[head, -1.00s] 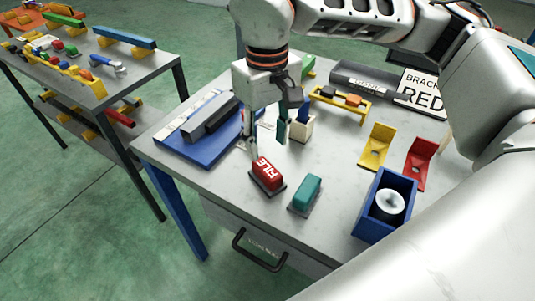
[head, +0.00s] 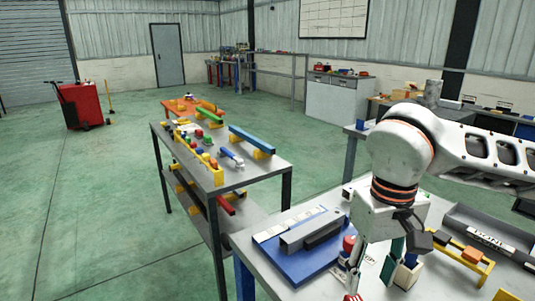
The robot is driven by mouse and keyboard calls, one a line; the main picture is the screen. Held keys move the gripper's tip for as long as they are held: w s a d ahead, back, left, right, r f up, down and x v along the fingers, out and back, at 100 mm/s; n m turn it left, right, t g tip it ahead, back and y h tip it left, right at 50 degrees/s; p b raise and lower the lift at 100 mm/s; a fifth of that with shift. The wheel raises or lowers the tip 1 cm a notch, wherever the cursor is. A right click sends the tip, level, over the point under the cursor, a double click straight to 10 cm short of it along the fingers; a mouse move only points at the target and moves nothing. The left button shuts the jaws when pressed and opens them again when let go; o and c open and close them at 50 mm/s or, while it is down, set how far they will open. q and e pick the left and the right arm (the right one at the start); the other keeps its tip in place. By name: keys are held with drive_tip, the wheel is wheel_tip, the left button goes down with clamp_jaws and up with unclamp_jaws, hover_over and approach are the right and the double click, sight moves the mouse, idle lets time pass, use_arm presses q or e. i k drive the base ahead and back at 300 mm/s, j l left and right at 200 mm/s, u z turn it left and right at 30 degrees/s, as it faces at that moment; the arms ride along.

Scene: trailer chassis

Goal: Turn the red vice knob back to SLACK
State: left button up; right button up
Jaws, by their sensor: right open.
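A vice-like tool with grey and black bars (head: 315,232) sits on a blue base (head: 292,262) on the near bench. At its right end is a small red knob-like piece (head: 348,243), partly hidden by my right gripper; I cannot read any SLACK mark or its turn angle. My right gripper (head: 372,277) points down, open and empty, just right of the red piece; I cannot tell whether a finger touches it. My left gripper is not in view.
A red block (head: 353,297) is cut off at the bottom edge. A second bench (head: 262,176) with parts stands to the left, with open green floor beyond.

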sight(349, 240)
drive_tip(key=k+j, duration=0.3)
drive_tip(key=k, duration=0.15)
drive_tip(key=k+j, duration=0.3)
drive_tip(key=k, duration=0.1)
